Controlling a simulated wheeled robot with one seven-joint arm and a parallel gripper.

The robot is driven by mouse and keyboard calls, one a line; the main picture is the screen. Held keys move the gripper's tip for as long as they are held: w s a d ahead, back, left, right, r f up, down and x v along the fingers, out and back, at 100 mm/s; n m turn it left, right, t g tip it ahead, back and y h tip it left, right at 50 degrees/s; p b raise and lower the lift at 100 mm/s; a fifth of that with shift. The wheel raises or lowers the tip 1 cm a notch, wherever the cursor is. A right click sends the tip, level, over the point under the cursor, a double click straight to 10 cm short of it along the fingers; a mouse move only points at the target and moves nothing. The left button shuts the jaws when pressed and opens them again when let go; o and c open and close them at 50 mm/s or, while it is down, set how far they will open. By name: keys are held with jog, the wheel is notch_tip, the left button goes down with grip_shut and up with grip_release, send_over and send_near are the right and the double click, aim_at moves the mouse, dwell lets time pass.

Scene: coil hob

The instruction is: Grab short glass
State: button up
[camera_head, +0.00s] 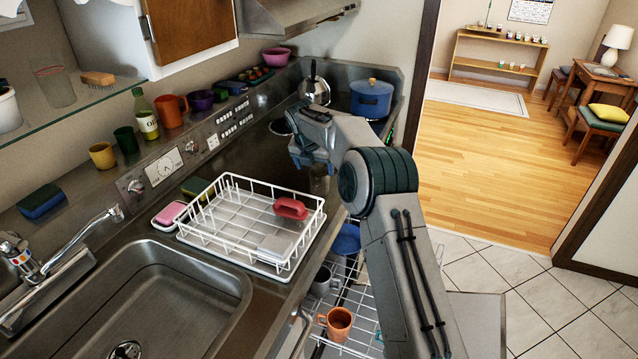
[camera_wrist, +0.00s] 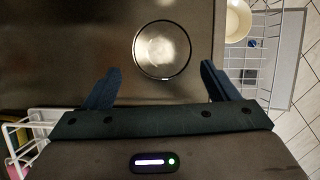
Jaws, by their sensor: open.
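The short glass (camera_wrist: 162,50) is clear and round, seen from above in the wrist view, standing on the steel counter (camera_wrist: 60,50). In the head view it shows faintly (camera_head: 318,180) below my gripper, partly hidden by my arm. My gripper (camera_wrist: 160,82) is open and empty. Its two dark fingers sit left and right, wider apart than the glass. The glass lies just ahead of the fingertips in the picture, roughly centred between them. I cannot tell the height gap. In the head view my gripper (camera_head: 314,150) is over the counter, right of the dish rack.
A white wire dish rack (camera_head: 231,251) with a red object (camera_head: 290,208) stands left of my gripper. A kettle (camera_head: 314,90) and blue pot (camera_head: 371,99) stand behind. A pulled-out lower rack (camera_head: 354,300) holds an orange mug (camera_head: 338,325), a grey mug (camera_head: 323,282) and a blue bowl (camera_head: 347,239).

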aim_at(319, 180)
jog(key=shift+p+x, duration=1.15)
jog(key=shift+x, duration=3.15)
jog(key=shift+s+d, duration=0.1)
jog(key=shift+d, duration=0.1)
jog(key=shift+r, duration=0.1)
jog(key=c, duration=1.2)
